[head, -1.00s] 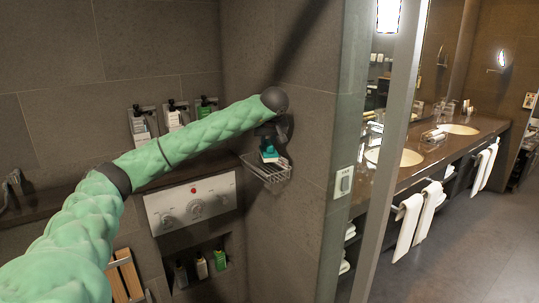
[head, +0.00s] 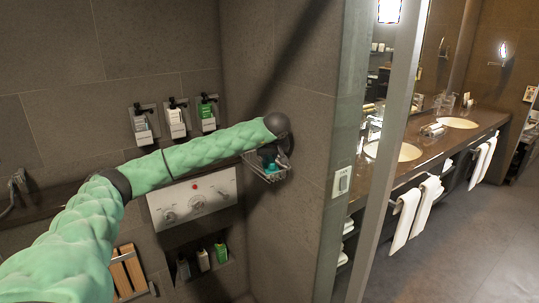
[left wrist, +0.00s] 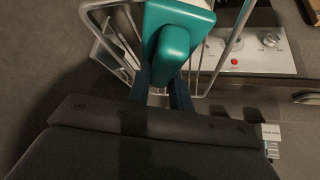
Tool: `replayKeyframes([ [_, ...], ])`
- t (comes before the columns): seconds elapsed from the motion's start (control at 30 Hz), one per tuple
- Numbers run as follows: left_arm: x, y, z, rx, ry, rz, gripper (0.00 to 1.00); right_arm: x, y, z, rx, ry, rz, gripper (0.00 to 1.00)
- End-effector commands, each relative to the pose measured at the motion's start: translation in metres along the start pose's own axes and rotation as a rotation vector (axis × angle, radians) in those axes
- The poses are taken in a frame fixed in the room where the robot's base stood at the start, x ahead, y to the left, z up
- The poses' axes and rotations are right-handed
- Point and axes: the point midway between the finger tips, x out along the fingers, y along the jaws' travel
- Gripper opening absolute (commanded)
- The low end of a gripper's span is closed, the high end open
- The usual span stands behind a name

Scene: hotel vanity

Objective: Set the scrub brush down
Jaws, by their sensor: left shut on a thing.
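The scrub brush (head: 268,164) is teal and small in the head view, at the wire basket (head: 272,179) on the shower wall. My left gripper (head: 275,153) is shut on it from above, partly hidden by my arm's dark wrist. In the left wrist view the teal brush (left wrist: 172,48) sits between the dark fingers (left wrist: 161,90), with the basket's wires (left wrist: 105,20) on both sides. The brush seems to be within the basket rim; whether it touches the basket floor is hidden. My right gripper does not show.
Several dispensers (head: 175,122) hang on the back wall, above a shelf ledge and a white control panel (head: 192,198). Bottles (head: 203,260) stand in a niche below. A glass partition edge (head: 350,150) stands right of the basket, with a vanity counter (head: 450,142) beyond.

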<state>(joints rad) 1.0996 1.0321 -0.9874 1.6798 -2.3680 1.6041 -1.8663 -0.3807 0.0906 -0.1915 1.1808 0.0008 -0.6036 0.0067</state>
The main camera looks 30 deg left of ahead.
Motion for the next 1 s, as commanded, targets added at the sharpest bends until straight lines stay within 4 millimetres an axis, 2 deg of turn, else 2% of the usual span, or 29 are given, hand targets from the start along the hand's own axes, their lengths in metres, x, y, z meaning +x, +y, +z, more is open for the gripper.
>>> replayKeyframes([
  [0.4, 0.0026, 0.0000, 0.0016, 0.000, 0.000, 0.000, 0.00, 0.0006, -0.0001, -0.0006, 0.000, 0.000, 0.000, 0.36],
  [0.43, 0.0021, 0.0000, 0.0013, 0.000, 0.000, 0.000, 0.25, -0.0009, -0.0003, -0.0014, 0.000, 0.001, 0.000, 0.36],
  [0.53, 0.0019, 0.0000, 0.0012, 0.000, 0.000, 0.000, 0.43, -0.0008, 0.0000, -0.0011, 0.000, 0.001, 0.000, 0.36],
  [0.9, -0.0005, 0.0000, -0.0005, 0.000, 0.001, 0.000, 0.43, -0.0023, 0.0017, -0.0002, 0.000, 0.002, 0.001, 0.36],
  [1.0, -0.0048, 0.0003, 0.0005, 0.000, 0.002, 0.001, 0.43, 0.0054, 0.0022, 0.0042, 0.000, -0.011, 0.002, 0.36],
])
